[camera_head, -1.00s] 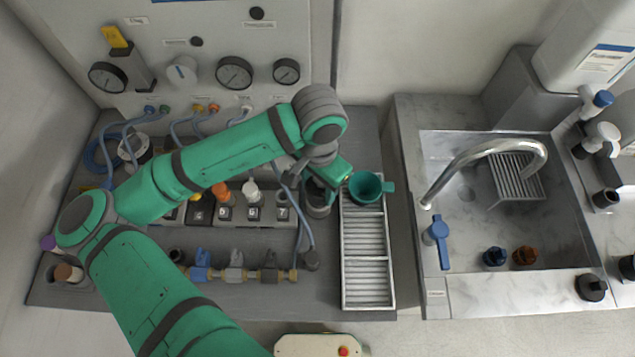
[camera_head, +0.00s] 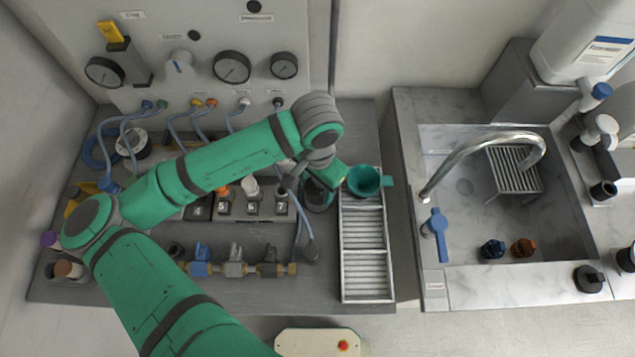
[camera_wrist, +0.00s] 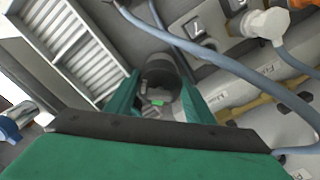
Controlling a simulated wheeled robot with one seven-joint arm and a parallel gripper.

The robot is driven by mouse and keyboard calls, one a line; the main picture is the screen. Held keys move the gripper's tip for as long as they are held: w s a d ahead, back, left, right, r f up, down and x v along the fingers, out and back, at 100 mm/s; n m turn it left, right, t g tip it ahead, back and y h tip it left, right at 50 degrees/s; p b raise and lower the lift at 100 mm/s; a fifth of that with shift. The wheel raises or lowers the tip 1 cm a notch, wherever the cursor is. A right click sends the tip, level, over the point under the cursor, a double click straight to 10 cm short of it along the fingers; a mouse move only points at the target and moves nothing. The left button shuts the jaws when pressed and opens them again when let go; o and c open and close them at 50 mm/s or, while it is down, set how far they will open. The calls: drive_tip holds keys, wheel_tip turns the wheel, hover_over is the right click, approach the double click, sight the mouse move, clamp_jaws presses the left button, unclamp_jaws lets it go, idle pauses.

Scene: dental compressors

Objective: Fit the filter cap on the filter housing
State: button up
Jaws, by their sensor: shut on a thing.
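My gripper (camera_wrist: 160,98) is shut on a dark grey round piece, which I take for the filter cap (camera_wrist: 160,66), between its two green fingers in the wrist view. In the head view my gripper (camera_head: 322,192) is low over the bench, just left of the slatted rack. A dark rounded shape sits beneath it there, mostly covered by the wrist. The filter housing is not clearly distinguishable from the dark piece. I cannot tell whether cap and housing touch.
Blue-grey hoses (camera_wrist: 232,65) pass close to the gripper. Numbered blocks (camera_head: 252,209) and a valve manifold (camera_head: 235,268) are left; a sink (camera_head: 455,215) is right.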

drive_tip(key=shift+f, duration=0.15)
drive_tip(key=o, duration=1.2)
drive_tip(key=shift+w, duration=0.1)
drive_tip(key=shift+c, duration=0.2)
wheel_tip(320, 180, up, 10)
drive_tip(key=shift+f, duration=0.2)
drive_tip(key=shift+r, duration=0.6)
